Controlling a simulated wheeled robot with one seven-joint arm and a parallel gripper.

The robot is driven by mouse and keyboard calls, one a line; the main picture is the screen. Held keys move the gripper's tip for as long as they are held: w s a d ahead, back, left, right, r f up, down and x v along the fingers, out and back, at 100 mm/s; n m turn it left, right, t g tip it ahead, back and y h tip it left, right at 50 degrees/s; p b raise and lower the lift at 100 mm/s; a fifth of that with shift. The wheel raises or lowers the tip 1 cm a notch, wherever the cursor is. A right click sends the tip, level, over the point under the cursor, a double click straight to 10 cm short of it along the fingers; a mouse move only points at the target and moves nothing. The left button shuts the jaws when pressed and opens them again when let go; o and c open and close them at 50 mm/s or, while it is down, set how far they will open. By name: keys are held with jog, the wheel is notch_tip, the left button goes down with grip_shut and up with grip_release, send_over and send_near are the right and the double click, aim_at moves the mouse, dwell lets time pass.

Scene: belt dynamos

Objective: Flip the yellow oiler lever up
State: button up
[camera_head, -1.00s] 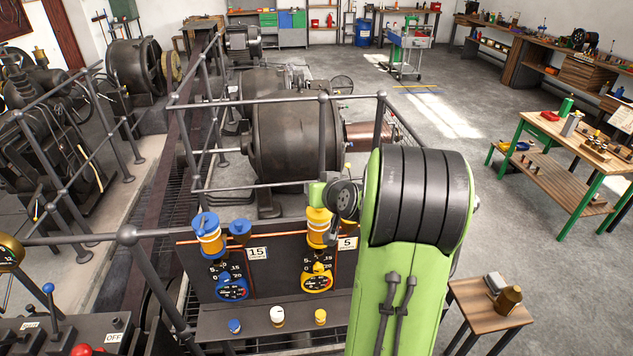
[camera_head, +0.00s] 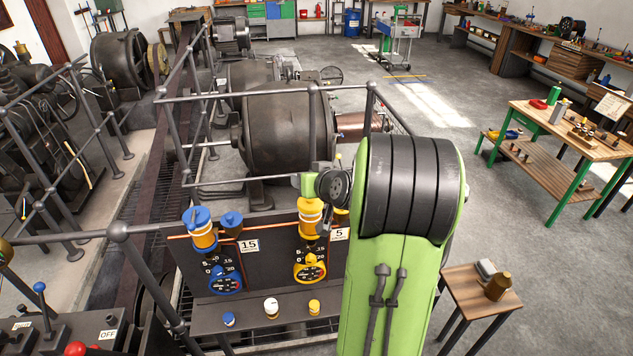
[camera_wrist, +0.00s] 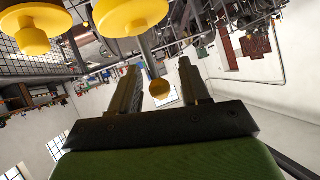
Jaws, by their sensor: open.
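The yellow oiler (camera_head: 310,218) stands on the dark panel above a yellow dial (camera_head: 310,266), beside a 5 label. In the wrist view two yellow round parts (camera_wrist: 130,12) (camera_wrist: 35,25) hang at the top. A grey lever rod with a yellow ball end (camera_wrist: 158,88) reaches down from there between my fingers. My gripper (camera_wrist: 158,68) is open, one finger on each side of the lever, with a gap on both sides. In the head view my arm hides most of my gripper and part of the oiler.
A blue oiler (camera_head: 203,230) with a blue dial (camera_head: 225,279) is to the left on the same panel. Blue, white and yellow knobs (camera_head: 271,307) stand on the shelf below. Grey railing (camera_head: 290,89) runs behind the panel. A small wooden table (camera_head: 478,285) is at the right.

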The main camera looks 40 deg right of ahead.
jog(key=b+v, duration=0.2)
jog(key=v, duration=1.3)
jog(key=a+f+n+g+y+b, duration=0.1)
jog(key=a+f+n+g+y, duration=0.15)
jog(key=a, duration=0.55)
jog(key=a+f+n+g+y+b, duration=0.15)
jog(key=a+f, duration=0.25)
jog(key=a, duration=0.5)
jog(key=s+a+f+n+g+b, duration=0.2)
jog(key=s+a+f, duration=0.2)
jog(key=s, duration=0.6)
jog(key=a, duration=0.2)
jog(key=shift+a+f, duration=0.15)
jog(key=shift+a, duration=0.25)
jog(key=shift+c, duration=0.3)
